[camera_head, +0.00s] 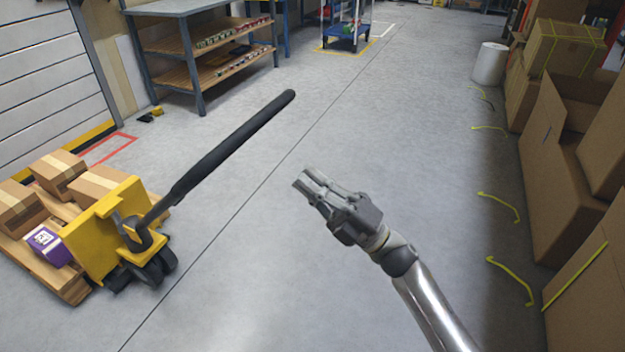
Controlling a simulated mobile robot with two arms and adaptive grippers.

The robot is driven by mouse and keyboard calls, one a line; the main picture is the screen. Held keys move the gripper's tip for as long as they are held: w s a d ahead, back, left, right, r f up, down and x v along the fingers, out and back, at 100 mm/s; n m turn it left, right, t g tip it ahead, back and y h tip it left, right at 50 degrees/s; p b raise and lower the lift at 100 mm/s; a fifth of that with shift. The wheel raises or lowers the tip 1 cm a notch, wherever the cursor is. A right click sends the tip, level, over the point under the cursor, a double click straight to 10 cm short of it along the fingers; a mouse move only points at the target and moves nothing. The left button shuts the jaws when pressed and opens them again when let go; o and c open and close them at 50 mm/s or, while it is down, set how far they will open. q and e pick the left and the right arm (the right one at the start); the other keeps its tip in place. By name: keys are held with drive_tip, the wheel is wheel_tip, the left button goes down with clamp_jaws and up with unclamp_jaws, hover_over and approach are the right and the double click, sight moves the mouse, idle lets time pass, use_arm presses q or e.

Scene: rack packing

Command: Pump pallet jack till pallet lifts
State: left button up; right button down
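A yellow pallet jack (104,235) stands at the lower left with its black handle (235,140) slanting up to the right. A wooden pallet (70,285) sits behind it at the left edge and bears several cardboard boxes (60,170) and a purple box (46,246). I cannot tell how high the pallet is off the floor. My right gripper (305,182) is over the open floor, right of and below the handle's tip, apart from it and holding nothing visible. Its fingers lie close together, and their gap is unclear. My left gripper is not in view.
Large cardboard boxes (560,165) line the right side, with yellow straps (510,280) on the floor beside them. A shelf workbench (165,45) stands at the upper left, and a blue cart (345,30) at the top. The middle floor is clear.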

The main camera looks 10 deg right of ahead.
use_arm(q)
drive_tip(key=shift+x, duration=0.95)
use_arm(e)
drive_tip(key=x, duration=1)
use_arm(q)
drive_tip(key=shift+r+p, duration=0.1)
drive_tip(key=shift+p, duration=0.2)
use_arm(e)
drive_tip(key=shift+w+a+r, duration=0.1)
drive_tip(key=shift+r, duration=0.15)
